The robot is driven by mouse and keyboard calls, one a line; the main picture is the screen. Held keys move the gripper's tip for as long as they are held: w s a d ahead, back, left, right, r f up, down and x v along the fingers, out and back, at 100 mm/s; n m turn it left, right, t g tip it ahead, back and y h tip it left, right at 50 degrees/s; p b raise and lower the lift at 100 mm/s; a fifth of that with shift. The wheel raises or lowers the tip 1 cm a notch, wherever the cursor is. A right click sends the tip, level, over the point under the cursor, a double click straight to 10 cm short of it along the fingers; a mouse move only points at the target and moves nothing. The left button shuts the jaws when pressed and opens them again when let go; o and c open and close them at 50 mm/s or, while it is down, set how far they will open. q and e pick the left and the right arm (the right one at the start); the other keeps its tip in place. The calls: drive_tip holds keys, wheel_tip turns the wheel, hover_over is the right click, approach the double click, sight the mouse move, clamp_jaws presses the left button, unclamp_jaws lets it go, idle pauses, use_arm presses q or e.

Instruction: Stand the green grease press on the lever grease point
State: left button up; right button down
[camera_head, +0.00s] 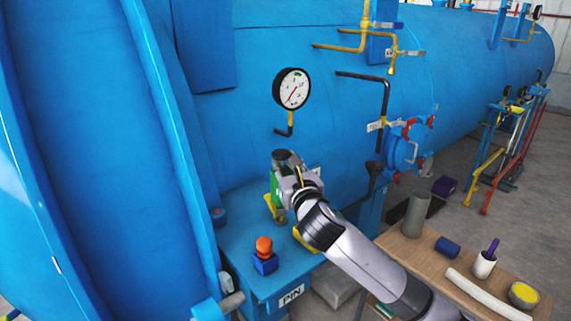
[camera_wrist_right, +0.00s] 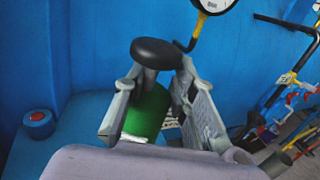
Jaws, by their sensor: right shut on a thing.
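The green grease press (camera_head: 275,188) has a green body and a dark round knob on top. It stands roughly upright over the blue ledge, near the tank wall. My right gripper (camera_head: 287,182) is shut on it. In the right wrist view the press (camera_wrist_right: 149,112) sits between the two grey fingers (camera_wrist_right: 157,107), its black knob above them and a white band low on its body. Yellow parts (camera_head: 307,239) show on the ledge below and beside the gripper. The press's foot is mostly hidden, so I cannot tell whether it touches the lever grease point. My left gripper is not in view.
The blue ledge (camera_head: 238,252) carries an orange-capped blue block (camera_head: 264,255) and a red-topped button (camera_head: 218,216). A pressure gauge (camera_head: 292,88) is on the tank behind. The wooden table (camera_head: 420,250) at right holds a grey cylinder (camera_head: 415,213), a white cup (camera_head: 483,265) and a yellow-filled bowl (camera_head: 523,295).

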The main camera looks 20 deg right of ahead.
drive_tip(key=shift+r, duration=0.15)
drive_tip(key=shift+f+b, duration=0.65)
drive_tip(key=shift+f, duration=0.75)
drive_tip(key=c, duration=1.3)
unclamp_jaws()
drive_tip(key=shift+o, duration=0.3)
drive_tip(key=shift+f, duration=0.15)
drive_tip(key=s, duration=1.2)
drive_tip(key=shift+a, duration=0.2)
